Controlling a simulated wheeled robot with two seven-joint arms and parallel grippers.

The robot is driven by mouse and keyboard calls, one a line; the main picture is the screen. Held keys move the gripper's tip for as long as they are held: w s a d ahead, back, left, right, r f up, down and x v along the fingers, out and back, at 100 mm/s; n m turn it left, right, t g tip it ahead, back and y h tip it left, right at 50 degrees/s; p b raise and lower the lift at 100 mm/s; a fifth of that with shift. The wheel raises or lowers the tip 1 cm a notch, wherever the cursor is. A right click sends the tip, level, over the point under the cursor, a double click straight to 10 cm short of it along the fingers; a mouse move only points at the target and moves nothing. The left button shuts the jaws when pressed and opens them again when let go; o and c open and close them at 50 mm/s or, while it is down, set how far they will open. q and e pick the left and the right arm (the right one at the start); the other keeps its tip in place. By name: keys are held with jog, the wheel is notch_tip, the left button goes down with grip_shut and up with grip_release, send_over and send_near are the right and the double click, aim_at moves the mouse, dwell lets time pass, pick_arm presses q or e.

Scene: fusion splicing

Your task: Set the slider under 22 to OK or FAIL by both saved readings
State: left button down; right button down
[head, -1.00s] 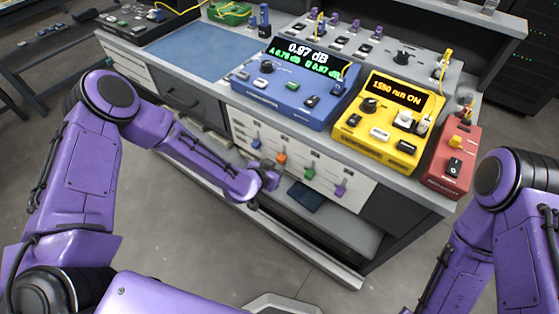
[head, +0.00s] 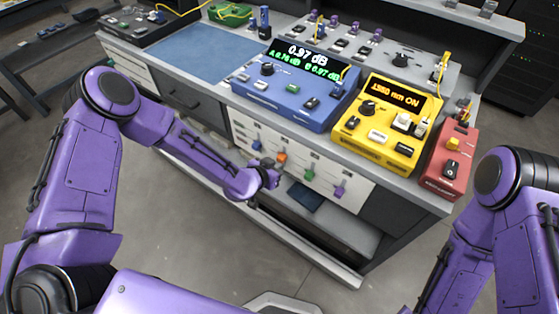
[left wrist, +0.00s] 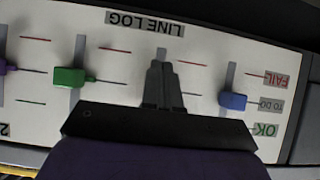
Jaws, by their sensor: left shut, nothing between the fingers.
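The white LINE LOG panel (head: 250,130) is on the bench front, with blue (head: 256,145), orange (head: 282,159), green (head: 309,174) and purple (head: 340,191) sliders. The left wrist view shows it upside down: the blue slider (left wrist: 233,101) is level with TO DO, between FAIL and OK. The green slider (left wrist: 72,77) is at its middle mark. My left gripper (head: 273,174) is shut and empty, in front of the orange slider's slot; its fingers (left wrist: 160,82) hide that knob in the wrist view. Number 22 is not readable. The blue meter (head: 290,85) shows 0.97 dB above two small green readings, the second about 0.97.
A yellow box (head: 380,120) with a lit display and a red box (head: 450,160) stand on the bench to the right. A blue mat (head: 205,50) lies at left. An open shelf (head: 330,228) is below the panel.

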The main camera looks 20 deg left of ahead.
pick_arm(q)
jog(key=shift+r+p, duration=0.75)
jog(key=shift+r, duration=0.2)
jog(key=s+a+f, duration=0.1)
jog(key=s+a, duration=0.1)
jog(key=s, duration=0.4)
jog(key=shift+s+a+f, duration=0.15)
jog(key=shift+s+f, duration=0.05)
jog(key=shift+s, duration=0.1)
dwell(0.6)
jog(key=s+a+f+n+g+y, duration=0.3)
jog(key=s+a+n, duration=0.2)
jog(key=s, duration=0.7)
jog(key=s+a+f+n+g+y, duration=0.4)
jog(key=s+a, duration=0.4)
jog(key=s, duration=0.5)
jog(key=shift+s+a+n, duration=0.15)
jog(key=shift+a+n, duration=0.25)
jog(key=shift+n, duration=0.5)
